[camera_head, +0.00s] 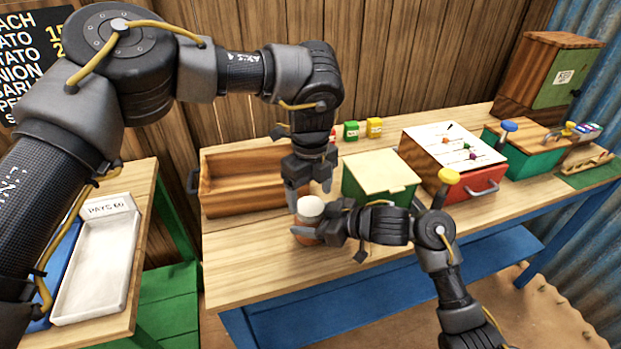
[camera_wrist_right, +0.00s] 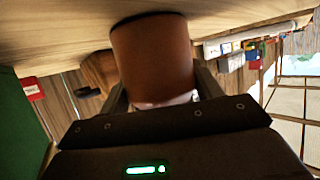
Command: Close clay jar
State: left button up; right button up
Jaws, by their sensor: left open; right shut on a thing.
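The clay jar (camera_head: 306,220) is a reddish-brown pot at the front of the wooden table, left of the green box. A round white piece, apparently its lid (camera_head: 310,206), is at its top; I cannot tell whether it is fully seated. My right gripper (camera_head: 318,232) is shut around the jar's side from the right. In the right wrist view the jar (camera_wrist_right: 152,55) fills the space between the fingers (camera_wrist_right: 163,92). My left gripper (camera_head: 310,190) points down just above the white top, fingers open; contact with it cannot be told.
An open wooden tray (camera_head: 240,207) stands behind the jar to the left. A green box with a pale lid (camera_head: 380,172) and a red drawer box (camera_head: 470,185) stand to the right. Small green and yellow tins (camera_head: 374,127) are behind. The table's front left is clear.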

pick_arm(q)
jog(key=shift+f, duration=1.5)
jog(key=c, duration=1)
jog(key=shift+m, duration=0.9)
jog(key=o, duration=1.1)
jog(key=shift+o, duration=0.2)
notch_tip(320, 180, up, 12)
